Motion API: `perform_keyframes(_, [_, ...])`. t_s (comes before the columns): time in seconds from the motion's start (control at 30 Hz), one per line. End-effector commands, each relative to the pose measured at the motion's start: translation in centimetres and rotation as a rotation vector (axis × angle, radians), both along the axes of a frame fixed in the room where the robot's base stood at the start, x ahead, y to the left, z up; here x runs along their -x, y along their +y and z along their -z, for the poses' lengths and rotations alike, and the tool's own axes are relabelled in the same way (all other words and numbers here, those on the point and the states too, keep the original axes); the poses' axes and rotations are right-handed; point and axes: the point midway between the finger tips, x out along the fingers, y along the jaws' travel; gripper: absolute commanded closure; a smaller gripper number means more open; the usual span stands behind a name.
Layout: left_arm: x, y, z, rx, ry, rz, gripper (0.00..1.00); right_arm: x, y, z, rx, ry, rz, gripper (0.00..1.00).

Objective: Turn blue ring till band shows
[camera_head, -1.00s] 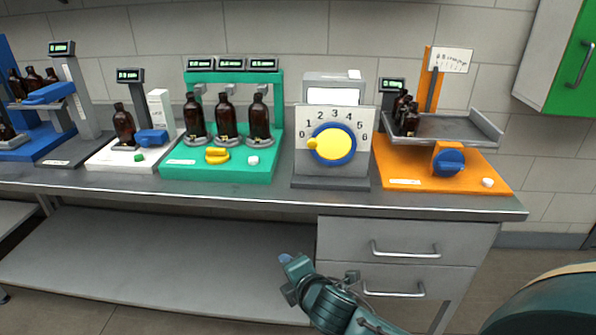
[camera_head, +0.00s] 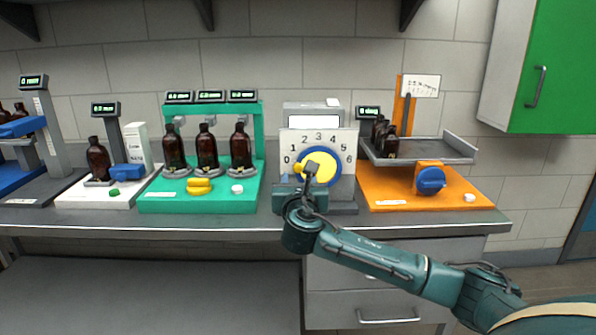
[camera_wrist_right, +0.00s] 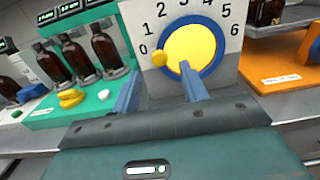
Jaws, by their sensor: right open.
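The blue ring (camera_head: 337,175) surrounds a yellow dial disc on a white plate numbered 0 to 6, on a grey device at the middle of the bench. The yellow pointer knob sits at the left of the disc, near 0. In the right wrist view the blue ring (camera_wrist_right: 218,61) and the yellow knob (camera_wrist_right: 159,58) show clearly. No band is visible on the ring. My right gripper (camera_head: 297,172) is open in front of the dial's lower left, partly covering it; its fingers (camera_wrist_right: 158,82) stand apart and hold nothing. My left gripper is not in view.
A green stand (camera_head: 200,203) with three amber bottles is left of the dial. An orange stand (camera_head: 388,196) with a blue knob (camera_head: 431,180) and a tray of bottles is right of it. Further left is a white scale base (camera_head: 80,195).

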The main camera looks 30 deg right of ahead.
Motion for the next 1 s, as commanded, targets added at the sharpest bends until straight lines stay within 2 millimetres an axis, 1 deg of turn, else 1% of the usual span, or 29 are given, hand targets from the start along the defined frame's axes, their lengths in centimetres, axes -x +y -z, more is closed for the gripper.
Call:
perform_keyframes(0.03, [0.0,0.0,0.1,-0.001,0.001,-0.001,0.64,-0.9,-0.6,-0.1,-0.002,-0.001,0.003,0.56])
perform_keyframes(0.1, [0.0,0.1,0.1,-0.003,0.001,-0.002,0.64,-2.1,-1.2,-0.1,-0.002,-0.001,0.002,0.56])
perform_keyframes(0.2, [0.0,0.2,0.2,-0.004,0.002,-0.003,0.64,-3.4,-2.0,0.0,-0.003,-0.002,0.001,0.56])
perform_keyframes(0.3, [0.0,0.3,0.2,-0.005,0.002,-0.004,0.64,-4.3,-2.6,0.0,-0.003,-0.001,0.000,0.56])
perform_keyframes(0.47, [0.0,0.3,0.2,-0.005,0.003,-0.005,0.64,-5.0,-3.0,0.0,-0.003,-0.002,-0.002,0.56])
perform_keyframes(0.73, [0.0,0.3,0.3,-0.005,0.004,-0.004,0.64,-5.0,-3.0,0.0,-0.003,-0.001,-0.002,0.56])
perform_keyframes(0.77, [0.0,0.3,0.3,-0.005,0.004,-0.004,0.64,-5.0,-3.0,0.0,-0.003,-0.001,-0.002,0.58])
perform_keyframes(1.0, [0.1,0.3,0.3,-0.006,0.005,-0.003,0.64,-5.0,-3.0,0.0,-0.003,-0.001,-0.002,0.77])
